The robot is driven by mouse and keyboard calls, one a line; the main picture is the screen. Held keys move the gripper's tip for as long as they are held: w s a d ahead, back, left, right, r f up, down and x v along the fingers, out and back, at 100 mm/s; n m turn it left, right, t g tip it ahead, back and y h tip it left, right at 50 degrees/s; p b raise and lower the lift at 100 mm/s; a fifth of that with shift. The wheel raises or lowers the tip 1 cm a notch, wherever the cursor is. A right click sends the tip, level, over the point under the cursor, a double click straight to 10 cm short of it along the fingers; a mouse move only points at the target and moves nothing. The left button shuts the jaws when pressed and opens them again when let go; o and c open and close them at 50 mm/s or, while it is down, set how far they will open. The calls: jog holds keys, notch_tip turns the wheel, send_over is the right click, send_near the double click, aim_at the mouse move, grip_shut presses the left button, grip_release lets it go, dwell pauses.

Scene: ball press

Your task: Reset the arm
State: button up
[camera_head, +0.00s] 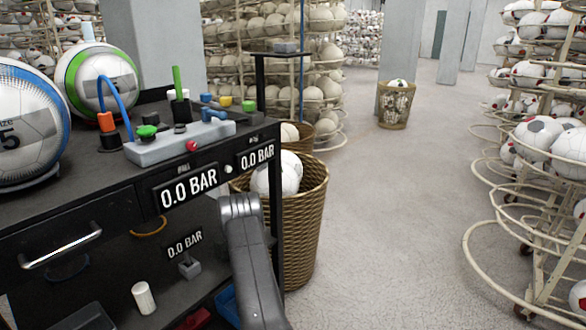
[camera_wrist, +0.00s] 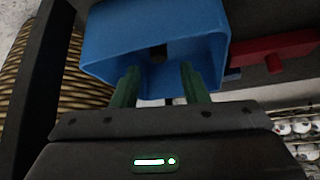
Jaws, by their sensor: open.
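My gripper (camera_wrist: 160,88) shows in the wrist view with its two green fingers apart and nothing between them. A blue box-shaped part (camera_wrist: 110,60) is just beyond the fingertips; I cannot tell whether they touch it. In the head view my grey arm reaches down in front of the workbench's right end, and the gripper itself is out of sight there. A blue part (camera_head: 226,300) shows low on the bench, partly hidden behind my arm.
The dark workbench (camera_head: 120,215) holds balls, a control panel (camera_head: 180,143) and pressure displays. A wicker basket (camera_head: 305,225) of balls stands close to my arm. A red part (camera_wrist: 270,52) is beside the blue box. Open floor (camera_head: 400,210) lies right, bounded by ball racks (camera_head: 540,190).

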jog(key=s+d+r+p, duration=0.1)
jog(key=s+d+r, duration=0.4)
jog(key=s, duration=0.2)
jog(key=shift+d+r+t+p, duration=0.25)
jog(key=shift+r+t+p, duration=0.1)
jog(key=shift+t+p, duration=0.05)
